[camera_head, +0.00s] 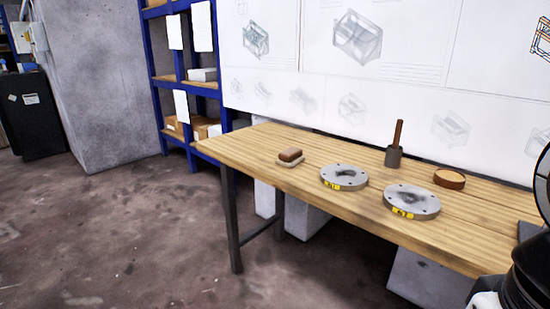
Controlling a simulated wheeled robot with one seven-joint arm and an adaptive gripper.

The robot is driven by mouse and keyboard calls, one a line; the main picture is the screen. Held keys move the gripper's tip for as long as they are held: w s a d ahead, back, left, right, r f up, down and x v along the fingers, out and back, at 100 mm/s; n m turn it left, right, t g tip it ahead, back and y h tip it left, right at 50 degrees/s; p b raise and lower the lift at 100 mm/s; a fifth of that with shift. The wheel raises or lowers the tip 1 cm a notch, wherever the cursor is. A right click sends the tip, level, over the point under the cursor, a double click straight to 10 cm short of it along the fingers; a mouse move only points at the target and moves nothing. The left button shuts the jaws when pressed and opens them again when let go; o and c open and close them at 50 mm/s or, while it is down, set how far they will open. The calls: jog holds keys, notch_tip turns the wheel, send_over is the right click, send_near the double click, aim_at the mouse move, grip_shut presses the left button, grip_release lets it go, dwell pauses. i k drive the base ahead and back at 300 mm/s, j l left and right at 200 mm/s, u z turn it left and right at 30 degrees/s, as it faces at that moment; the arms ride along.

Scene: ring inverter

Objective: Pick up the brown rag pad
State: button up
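The brown rag pad (290,155) is a small brown block near the left end of the wooden table (262,140). It rests on a thin, pale flat base (290,163). Nothing touches it from above. My gripper's fingers do not show. Only black and white parts, probably of my arm, show at the lower right edge, well away from the pad.
Two grey flanges with yellow labels, left (343,177) and right (411,202), lie right of the pad. A wooden-handled tool (396,145) and a round brown dish (449,179) stand behind. A blue shelf (186,80) stands beyond. The floor left of the table is clear.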

aim_at(289, 158)
jog(key=i+j, duration=0.3)
jog(key=i+j+u, duration=0.15)
jog(key=i, duration=0.3)
jog(key=j, duration=0.1)
